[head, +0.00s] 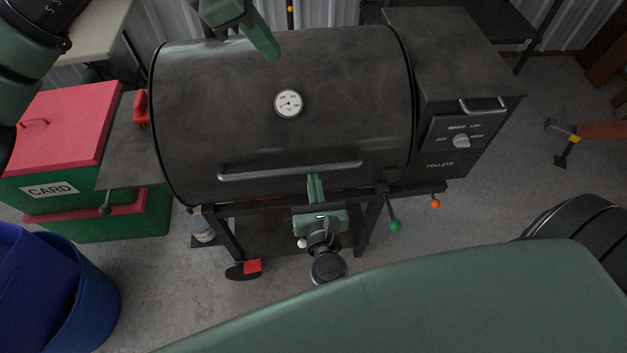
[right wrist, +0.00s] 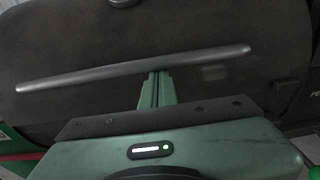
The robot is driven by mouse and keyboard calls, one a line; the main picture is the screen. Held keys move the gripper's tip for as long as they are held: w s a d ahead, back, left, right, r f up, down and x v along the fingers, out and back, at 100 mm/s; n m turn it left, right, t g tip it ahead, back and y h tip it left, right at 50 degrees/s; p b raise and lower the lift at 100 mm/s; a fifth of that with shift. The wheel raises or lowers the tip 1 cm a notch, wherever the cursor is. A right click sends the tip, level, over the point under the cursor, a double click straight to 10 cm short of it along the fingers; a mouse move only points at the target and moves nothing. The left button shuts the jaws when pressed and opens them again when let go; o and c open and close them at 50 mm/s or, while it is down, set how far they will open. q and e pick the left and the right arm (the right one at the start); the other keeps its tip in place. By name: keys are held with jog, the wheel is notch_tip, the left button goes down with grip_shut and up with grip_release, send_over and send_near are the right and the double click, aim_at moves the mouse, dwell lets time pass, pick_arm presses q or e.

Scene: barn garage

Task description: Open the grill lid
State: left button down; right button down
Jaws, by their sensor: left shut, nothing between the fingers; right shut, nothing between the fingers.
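The dark grill lid (head: 210,95) is down, a rounded barrel shape with a white round thermometer (head: 288,103) on its front. Its long metal handle (head: 250,172) runs along the lower front edge and crosses the right wrist view (right wrist: 120,75). My right gripper (head: 315,182) is shut and empty, its fingertips at the handle's underside, right of its middle; I cannot tell if they touch it. It also shows in the right wrist view (right wrist: 157,80), just below the bar. My left gripper (head: 272,52) is shut and empty, over the upper part of the lid.
A pellet hopper (head: 455,55) with a control knob stands at the grill's right. Red and green boxes (head: 60,120) marked CARD and a blue bin (head: 85,290) stand at the left. Utensils hang from the grill's front rail. Bare concrete floor (head: 150,275) shows in front.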

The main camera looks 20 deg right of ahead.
pick_arm(q)
jog(key=c, duration=2.2)
grip_release()
pick_arm(e)
jog(key=shift+w+r, duration=0.15)
jog(key=shift+r, duration=0.2)
pick_arm(q)
jog(key=c, duration=1.4)
grip_release()
